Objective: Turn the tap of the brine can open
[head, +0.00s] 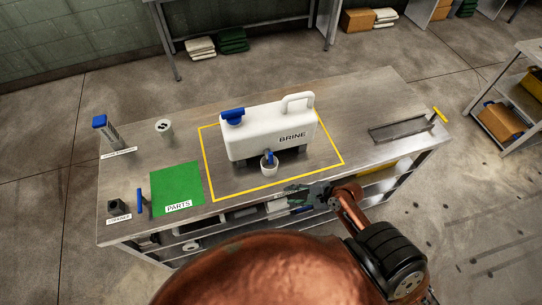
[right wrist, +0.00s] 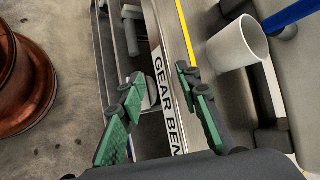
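The white brine can (head: 265,132), labelled BRINE and with a blue cap (head: 232,116), stands on a dark stand inside a yellow outline on the bench. Its blue tap (head: 270,156) is at the lower front; whether it is open I cannot tell. A white cup (head: 268,170) stands below the tap; the cup also shows in the right wrist view (right wrist: 238,45), with a blue bar (right wrist: 290,15) above it. My right gripper (head: 302,196) is at the bench's front edge, right of and nearer than the cup. Its green fingers (right wrist: 162,88) are apart, with nothing held. My left gripper is out of view.
A green PARTS mat (head: 177,187) lies left of the outline. A blue-topped holder (head: 105,130), a grey cylinder (head: 164,129) and a small black part (head: 115,207) stand at the left. A metal tray (head: 400,130) lies at the right. The bench front carries a GEAR label (right wrist: 168,95).

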